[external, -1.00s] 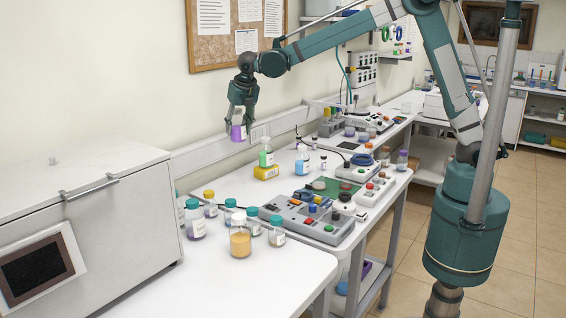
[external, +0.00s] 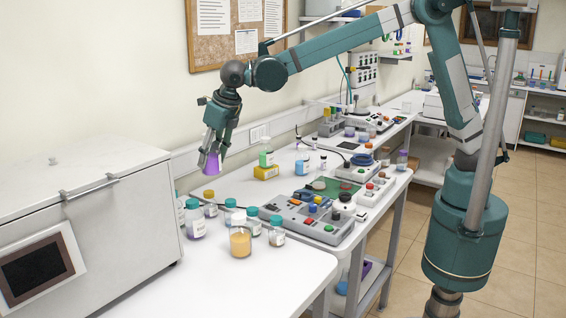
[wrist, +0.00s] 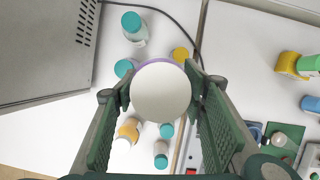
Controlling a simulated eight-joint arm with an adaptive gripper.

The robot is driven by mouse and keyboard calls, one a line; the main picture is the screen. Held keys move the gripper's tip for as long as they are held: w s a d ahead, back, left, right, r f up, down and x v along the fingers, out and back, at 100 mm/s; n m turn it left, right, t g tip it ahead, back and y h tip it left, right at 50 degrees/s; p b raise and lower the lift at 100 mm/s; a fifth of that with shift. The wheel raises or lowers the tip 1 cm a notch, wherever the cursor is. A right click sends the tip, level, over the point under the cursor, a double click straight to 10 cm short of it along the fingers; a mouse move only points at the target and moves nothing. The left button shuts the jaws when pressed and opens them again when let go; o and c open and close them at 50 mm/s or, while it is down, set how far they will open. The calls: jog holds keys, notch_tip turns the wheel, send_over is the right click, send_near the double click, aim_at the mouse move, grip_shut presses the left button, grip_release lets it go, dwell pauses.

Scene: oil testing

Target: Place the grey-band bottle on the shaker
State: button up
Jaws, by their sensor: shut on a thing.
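My gripper (external: 213,146) is shut on a purple bottle (external: 209,162), held above the bench near the wall. In the wrist view, the bottle's round pale grey-white top (wrist: 160,92) sits between the fingers of my gripper (wrist: 158,105), with a purple rim behind it. I cannot make out a grey band on it. A grey control unit with coloured buttons (external: 308,221) lies on the bench to the right; I cannot tell whether it is the shaker.
Several teal-capped bottles (external: 195,218), a yellow-capped bottle (external: 210,203) and an orange-filled bottle (external: 240,240) stand below the held bottle. A large white box (external: 90,225) is at left.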

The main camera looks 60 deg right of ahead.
jog(key=s+a+n+g+y+b, duration=0.15)
jog(key=s+a+n, duration=0.25)
jog(key=s+a, duration=1.15)
jog(key=s+a+n+y+b, duration=0.1)
jog(key=s+a+n+b, duration=0.15)
jog(key=s+a, duration=1.3)
notch_tip(320, 180, down, 11)
jog(key=s+d, duration=0.2)
jog(key=d, duration=0.1)
jog(key=shift+s+r+n+p, duration=0.15)
jog(key=shift+s+n+p, duration=0.2)
jog(key=shift+n, duration=0.1)
notch_tip(320, 180, down, 6)
jog(key=shift+b, duration=0.35)
jog(key=shift+f, duration=0.2)
jog(key=shift+f, duration=1.8)
jog(key=shift+f+b, duration=0.2)
jog(key=shift+b, duration=0.2)
